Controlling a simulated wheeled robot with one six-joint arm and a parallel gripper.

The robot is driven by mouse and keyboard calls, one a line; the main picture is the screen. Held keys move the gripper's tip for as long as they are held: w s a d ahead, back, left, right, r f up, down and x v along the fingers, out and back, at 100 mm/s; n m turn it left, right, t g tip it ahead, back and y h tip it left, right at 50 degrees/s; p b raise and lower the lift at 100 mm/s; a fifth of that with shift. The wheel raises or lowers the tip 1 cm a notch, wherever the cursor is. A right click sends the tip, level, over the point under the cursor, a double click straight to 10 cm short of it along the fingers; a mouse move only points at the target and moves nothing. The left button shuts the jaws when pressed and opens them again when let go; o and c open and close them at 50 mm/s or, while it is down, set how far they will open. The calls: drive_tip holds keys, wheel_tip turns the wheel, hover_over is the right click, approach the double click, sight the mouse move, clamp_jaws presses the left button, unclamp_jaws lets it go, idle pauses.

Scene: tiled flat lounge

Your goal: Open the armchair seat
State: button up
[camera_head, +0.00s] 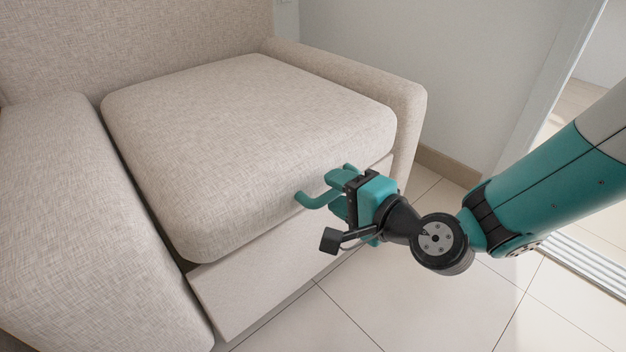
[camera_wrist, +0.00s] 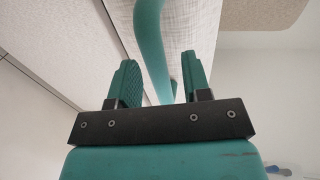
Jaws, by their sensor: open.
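The beige armchair seat (camera_head: 250,140) is a thick cushion lying flat between two arms, over a front panel (camera_head: 265,275). My teal gripper (camera_head: 338,190) is at the right part of the cushion's front edge. Its two fingers stand apart in the wrist view (camera_wrist: 160,82), open. A curved teal bar shows between them and its hooked end points to the cushion front in the head view; I cannot tell whether it touches the cushion. Pale fabric shows beyond the fingers in the wrist view.
The chair's left arm (camera_head: 55,210) and right arm (camera_head: 350,75) flank the seat, with the backrest (camera_head: 130,35) behind. Light floor tiles (camera_head: 420,310) lie clear in front. A wall with a brown skirting (camera_head: 447,166) is close on the right.

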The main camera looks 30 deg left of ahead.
drive_tip(key=shift+w+a+f, duration=0.1)
drive_tip(key=shift+w+a, duration=0.1)
drive_tip(key=shift+a, duration=0.2)
drive_tip(key=shift+c, duration=0.2)
clamp_jaws()
